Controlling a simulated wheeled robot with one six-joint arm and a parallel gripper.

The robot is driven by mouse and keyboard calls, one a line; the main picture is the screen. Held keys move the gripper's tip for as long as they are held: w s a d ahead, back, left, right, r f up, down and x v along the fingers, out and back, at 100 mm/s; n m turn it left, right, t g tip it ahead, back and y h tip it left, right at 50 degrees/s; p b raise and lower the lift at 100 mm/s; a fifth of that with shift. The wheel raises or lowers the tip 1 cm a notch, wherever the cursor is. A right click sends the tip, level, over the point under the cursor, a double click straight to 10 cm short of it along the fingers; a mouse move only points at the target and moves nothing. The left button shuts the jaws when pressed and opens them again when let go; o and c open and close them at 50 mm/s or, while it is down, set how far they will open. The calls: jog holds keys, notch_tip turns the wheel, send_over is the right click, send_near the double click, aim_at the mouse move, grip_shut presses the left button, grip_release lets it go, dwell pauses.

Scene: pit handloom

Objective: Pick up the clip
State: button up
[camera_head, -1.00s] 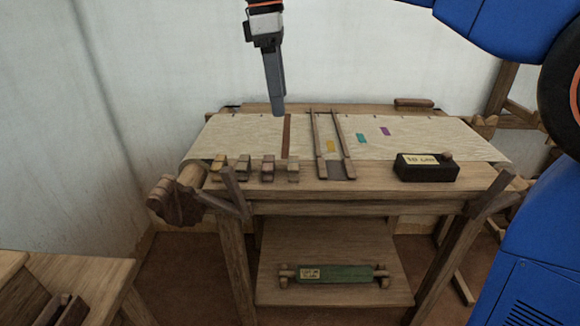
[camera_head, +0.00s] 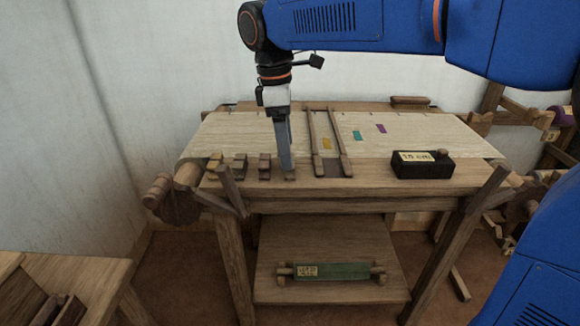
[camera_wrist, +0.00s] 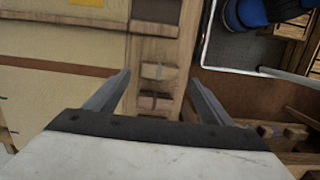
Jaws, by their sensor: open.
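Several small wooden clips stand in a row on the loom's front beam, among them the leftmost clip (camera_head: 215,165), a clip (camera_head: 239,167) and another clip (camera_head: 265,168). The rightmost clip (camera_head: 290,174) is partly hidden behind the fingertips of my gripper (camera_head: 287,164). In the wrist view my gripper (camera_wrist: 159,80) is open and empty, pointing down. A light-topped clip (camera_wrist: 158,72) shows between its fingertips, with gaps on both sides. A darker clip (camera_wrist: 153,101) shows nearer the palm. I cannot tell the exact height of the fingertips above the clip.
Just right of the row lies a wooden frame (camera_head: 313,140) on the pale cloth (camera_head: 225,135). A dark labelled box (camera_head: 422,165) stands further right on the beam. A green roller (camera_head: 345,271) lies on the lower shelf (camera_head: 290,240). The beam between frame and box is clear.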

jog(key=shift+d+f, duration=0.2)
jog(key=shift+f, duration=0.7)
jog(key=shift+d+f, duration=0.15)
jog(key=shift+f, duration=0.7)
jog(key=c, duration=1.1)
